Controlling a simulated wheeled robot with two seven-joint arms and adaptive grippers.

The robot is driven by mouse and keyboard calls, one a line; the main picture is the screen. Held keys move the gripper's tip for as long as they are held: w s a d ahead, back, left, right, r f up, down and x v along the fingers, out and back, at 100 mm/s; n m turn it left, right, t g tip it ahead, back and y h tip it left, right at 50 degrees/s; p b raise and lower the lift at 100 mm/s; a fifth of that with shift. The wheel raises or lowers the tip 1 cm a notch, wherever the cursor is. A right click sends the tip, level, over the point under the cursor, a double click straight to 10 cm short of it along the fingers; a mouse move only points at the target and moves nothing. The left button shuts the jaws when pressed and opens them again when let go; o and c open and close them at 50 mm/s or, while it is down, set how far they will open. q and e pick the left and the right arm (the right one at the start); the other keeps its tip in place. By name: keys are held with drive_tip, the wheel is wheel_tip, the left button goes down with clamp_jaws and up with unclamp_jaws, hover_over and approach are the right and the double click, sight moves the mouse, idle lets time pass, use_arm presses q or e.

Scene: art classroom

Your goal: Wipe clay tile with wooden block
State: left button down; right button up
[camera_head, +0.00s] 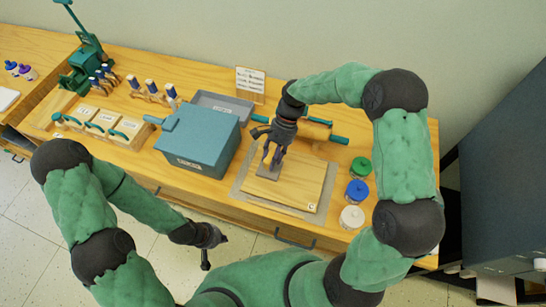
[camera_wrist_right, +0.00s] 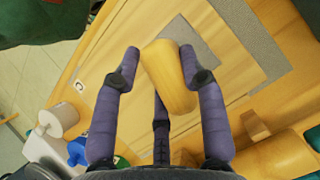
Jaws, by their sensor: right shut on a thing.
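My right gripper (camera_head: 272,162) is over the wooden board (camera_head: 300,190) on the worktable. The right wrist view shows its dark fingers (camera_wrist_right: 166,62) shut on a yellow wooden block (camera_wrist_right: 168,85). A grey flat piece, seemingly the clay tile (camera_head: 268,172), lies on the board under the fingers. In the right wrist view a grey textured patch (camera_wrist_right: 240,52) shows beside the block. I cannot tell whether the block touches it. The gripper hides the block in the head view. My left gripper (camera_head: 206,258) hangs empty in front of the table; its fingers are too small to read.
A blue-grey box (camera_head: 202,138) stands left of the board. A roller with green handles (camera_head: 315,130) lies behind it. Green (camera_head: 361,167), blue (camera_head: 357,192) and white (camera_head: 352,217) jars stand at the right. Labelled tools and a green press (camera_head: 82,68) stand at the left.

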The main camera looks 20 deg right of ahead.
drive_tip(key=shift+f+b, duration=0.4)
drive_tip(key=shift+f, duration=0.6)
idle(0.5)
drive_tip(key=shift+a, duration=0.1)
drive_tip(key=shift+w+a+r+p, duration=0.1)
drive_tip(key=shift+w+a+p, duration=0.2)
drive_tip(key=shift+w+a, duration=0.4)
drive_tip(key=shift+w+a+r+p, duration=0.1)
drive_tip(key=shift+w+a+p, duration=0.25)
drive_tip(key=shift+a, duration=0.5)
drive_tip(key=shift+w+f, duration=0.1)
drive_tip(key=shift+d+f, duration=0.1)
